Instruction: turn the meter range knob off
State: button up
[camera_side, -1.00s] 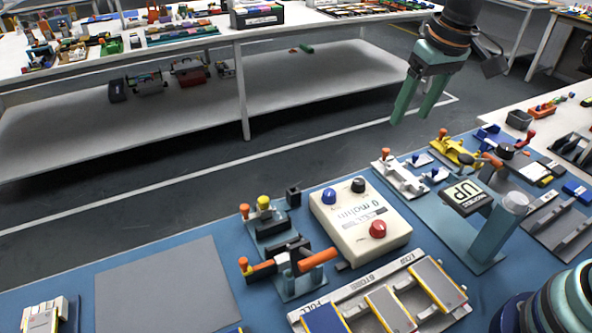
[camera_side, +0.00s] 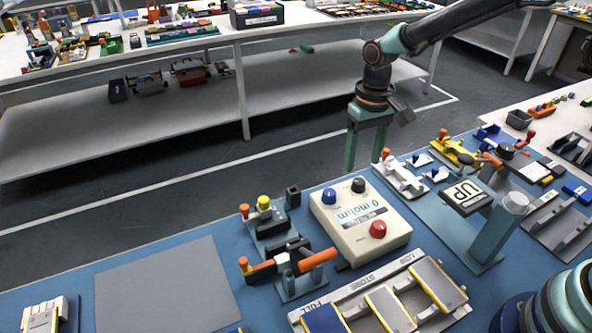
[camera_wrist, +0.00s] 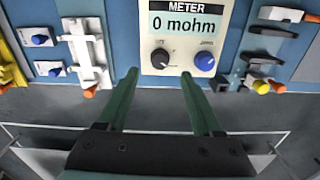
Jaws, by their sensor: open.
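The meter (camera_side: 362,232) is a cream box on the blue mat, with a display reading "0 mohm". On its top are a black knob (camera_side: 358,185), a blue knob (camera_side: 329,196) and a red knob (camera_side: 378,229). In the wrist view the black knob (camera_wrist: 161,58) has a white pointer mark and small lettering too blurred to read; the blue knob (camera_wrist: 204,62) is to its right. My gripper (camera_side: 366,160) points down, open and empty, above and behind the meter's far edge. In the wrist view its fingers (camera_wrist: 160,78) lie on either side of the black knob's position, apart from it.
A white clamp fixture (camera_side: 402,180) stands right of the meter, and an "UP" stand (camera_side: 488,235) beyond it. A fixture with orange handles (camera_side: 290,268) is at left. A slotted tray (camera_side: 352,298) lies in front. A grey pad (camera_side: 165,288) leaves free room at far left.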

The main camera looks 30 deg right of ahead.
aim_at(359, 181)
notch_tip(359, 181, down, 6)
jog(key=shift+r, duration=0.15)
jog(key=shift+c, duration=0.4)
grip_shut()
